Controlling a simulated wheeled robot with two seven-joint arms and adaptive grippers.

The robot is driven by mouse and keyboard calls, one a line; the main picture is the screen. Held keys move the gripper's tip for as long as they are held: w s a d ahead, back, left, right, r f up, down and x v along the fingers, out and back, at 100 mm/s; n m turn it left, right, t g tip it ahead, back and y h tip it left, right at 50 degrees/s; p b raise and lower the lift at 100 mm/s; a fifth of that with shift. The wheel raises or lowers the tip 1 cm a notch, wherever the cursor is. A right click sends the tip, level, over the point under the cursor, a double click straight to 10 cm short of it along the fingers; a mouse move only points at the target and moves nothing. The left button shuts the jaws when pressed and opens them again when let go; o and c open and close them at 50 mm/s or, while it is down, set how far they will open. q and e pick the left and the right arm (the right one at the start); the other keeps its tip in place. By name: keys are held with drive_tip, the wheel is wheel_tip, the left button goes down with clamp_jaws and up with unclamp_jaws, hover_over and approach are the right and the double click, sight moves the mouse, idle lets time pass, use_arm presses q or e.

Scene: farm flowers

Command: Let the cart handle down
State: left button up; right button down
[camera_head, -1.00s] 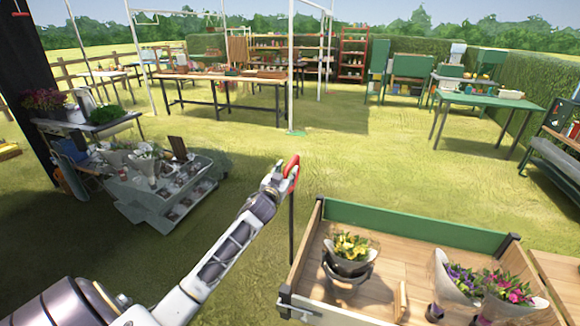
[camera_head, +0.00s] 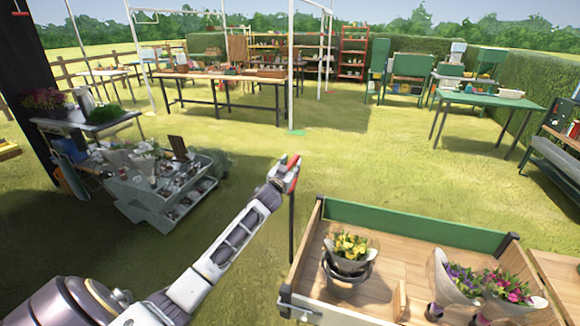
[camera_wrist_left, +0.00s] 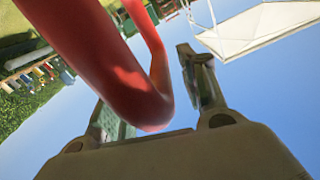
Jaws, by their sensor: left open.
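The cart (camera_head: 420,222) stands at the lower right in the head view, with a green far board and a wooden bed. Its handle has a dark upright shaft (camera_head: 291,228) and a red grip (camera_head: 293,172) on top, and stands raised at the cart's left side. My left gripper (camera_head: 284,171) is at the red grip. In the left wrist view the red grip (camera_wrist_left: 148,100) looms large as a loop, its bend between the open fingers (camera_wrist_left: 155,100). It partly hides one finger. I cannot tell whether they touch. My right gripper is not in view.
A bucket of yellow flowers (camera_head: 345,262) and wrapped bouquets (camera_head: 480,283) stand in the cart. A grey crate stand (camera_head: 165,195) is on the left. Tables (camera_head: 225,82) stand farther back. Open grass lies beyond the handle.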

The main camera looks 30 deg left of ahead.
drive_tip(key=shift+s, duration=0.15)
use_arm(q)
clamp_jaws()
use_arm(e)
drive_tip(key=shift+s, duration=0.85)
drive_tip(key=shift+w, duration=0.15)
